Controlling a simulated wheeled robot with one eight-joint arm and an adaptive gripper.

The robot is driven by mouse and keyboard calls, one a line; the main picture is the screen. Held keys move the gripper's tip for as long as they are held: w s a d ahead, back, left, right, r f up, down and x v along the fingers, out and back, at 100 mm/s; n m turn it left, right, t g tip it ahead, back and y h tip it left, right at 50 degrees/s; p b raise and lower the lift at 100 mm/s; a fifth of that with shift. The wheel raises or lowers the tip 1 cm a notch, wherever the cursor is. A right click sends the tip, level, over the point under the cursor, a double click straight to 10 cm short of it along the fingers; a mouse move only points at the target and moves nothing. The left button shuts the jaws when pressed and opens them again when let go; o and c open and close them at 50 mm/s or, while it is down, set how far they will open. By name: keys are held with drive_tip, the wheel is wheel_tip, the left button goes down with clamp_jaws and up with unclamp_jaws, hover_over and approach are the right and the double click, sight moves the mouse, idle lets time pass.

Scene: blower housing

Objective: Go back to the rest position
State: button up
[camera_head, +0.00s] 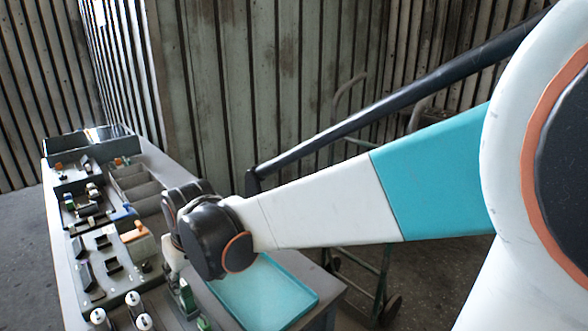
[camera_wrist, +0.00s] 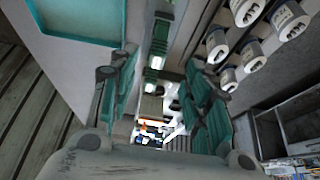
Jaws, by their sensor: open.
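In the wrist view my gripper (camera_wrist: 160,68) is open, with its two green-padded fingers spread and nothing seen between them. In the head view my arm reaches down to the left over the workbench (camera_head: 153,158). There the gripper is largely hidden behind my dark wrist joint. The teal tray (camera_head: 265,290) lies on the bench just right of the gripper; it also shows at the upper left of the wrist view (camera_wrist: 85,15).
White-topped cylinders (camera_head: 132,298) stand left of the gripper, close to the right finger in the wrist view (camera_wrist: 246,10). Dark trays of small parts (camera_head: 88,160) and a grey divided bin (camera_head: 130,170) line the bench. A wheeled trolley (camera_head: 383,285) stands behind my arm.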

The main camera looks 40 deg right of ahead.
drive_tip(key=s+r+t, duration=0.2)
drive_tip(key=s+r, duration=0.1)
drive_tip(key=s, duration=1.3)
drive_tip(key=shift+s, duration=0.2)
drive_tip(key=shift+r, duration=0.1)
